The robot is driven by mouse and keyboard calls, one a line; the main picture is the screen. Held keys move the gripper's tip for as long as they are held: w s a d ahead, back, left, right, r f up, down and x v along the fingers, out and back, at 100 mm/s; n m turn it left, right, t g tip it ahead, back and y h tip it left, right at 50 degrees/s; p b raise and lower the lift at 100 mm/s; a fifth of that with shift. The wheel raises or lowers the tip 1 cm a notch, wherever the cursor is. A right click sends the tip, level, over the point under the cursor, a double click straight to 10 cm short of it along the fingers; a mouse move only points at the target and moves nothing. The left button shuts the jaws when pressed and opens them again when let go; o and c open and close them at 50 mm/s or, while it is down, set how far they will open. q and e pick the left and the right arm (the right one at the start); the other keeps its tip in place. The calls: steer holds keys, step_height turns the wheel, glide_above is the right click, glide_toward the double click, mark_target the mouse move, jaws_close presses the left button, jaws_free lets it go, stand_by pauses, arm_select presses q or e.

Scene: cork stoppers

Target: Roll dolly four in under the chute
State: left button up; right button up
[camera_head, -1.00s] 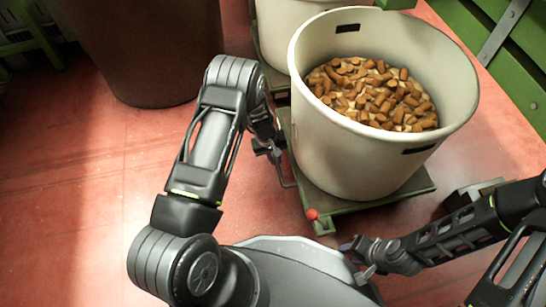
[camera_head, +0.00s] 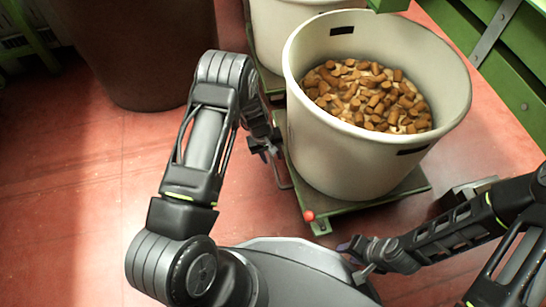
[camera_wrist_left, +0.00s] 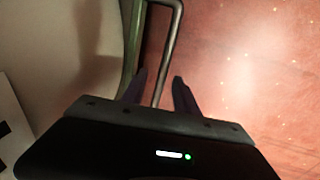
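A green dolly (camera_head: 375,203) carries a big cream tub (camera_head: 345,165) filled with cork stoppers (camera_head: 368,97). I see no number on it. A bent metal bar handle (camera_head: 281,172) stands out at its left side, and a red knob (camera_head: 308,215) sits at its near corner. My left gripper (camera_head: 266,152) is at this bar. In the left wrist view, the bar (camera_wrist_left: 168,50) runs between the two open fingers (camera_wrist_left: 159,90), with a gap beside it. My right gripper (camera_head: 352,259) is empty and looks open, low in front of the dolly. I cannot identify the chute.
A second cream tub (camera_head: 275,30) stands close behind on another green dolly (camera_head: 268,80). A large dark brown bin (camera_head: 150,60) stands at the back left. Green panelling (camera_head: 520,60) lines the right side. The red floor (camera_head: 80,200) on the left is clear.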

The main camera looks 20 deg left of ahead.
arm_select(q)
steer(key=r, duration=0.1)
steer(key=r+p, duration=0.1)
steer(key=r, duration=0.2)
steer(key=shift+s+a+r, duration=0.25)
steer(key=shift+a+r, duration=0.05)
steer(key=shift+r, duration=0.1)
steer(key=shift+s, duration=0.1)
